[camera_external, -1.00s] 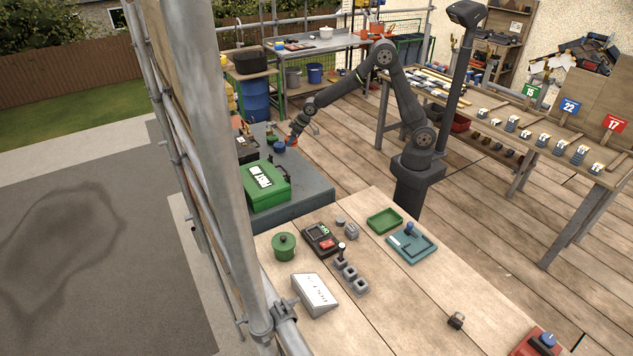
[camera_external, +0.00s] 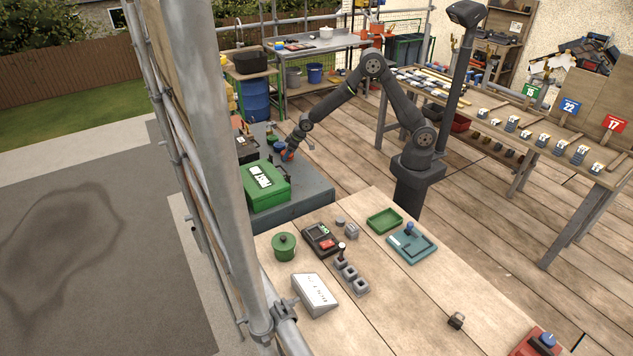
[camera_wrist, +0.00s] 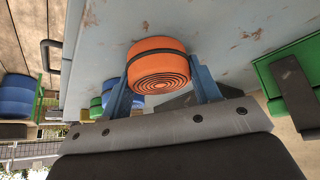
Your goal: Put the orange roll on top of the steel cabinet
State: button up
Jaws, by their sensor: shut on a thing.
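The orange roll (camera_wrist: 158,66) is between the two blue fingers of my gripper (camera_wrist: 162,84) in the wrist view, its ringed end facing the camera. The gripper is shut on it. In the external view my gripper (camera_external: 289,153) is over the grey-blue steel cabinet (camera_external: 305,196), beyond the green box, and only a little of the orange shows. The cabinet's scuffed, rust-marked top (camera_wrist: 215,28) lies behind the roll in the wrist view. I cannot tell whether the roll touches it.
A green box (camera_external: 266,186) with a white label stands on the cabinet; its green side (camera_wrist: 292,75) also shows at right in the wrist view. Small blue and green items sit close to my gripper. A dark box (camera_external: 246,150) stands left. Bare cabinet top lies right of the green box.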

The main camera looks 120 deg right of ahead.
jog(key=o, duration=1)
jog(key=shift+s+a+r, duration=0.15)
jog(key=shift+r, duration=0.4)
jog(key=v, duration=1.1)
jog(key=shift+s, duration=0.1)
jog(key=x, duration=1.2)
jog(key=shift+f, duration=0.15)
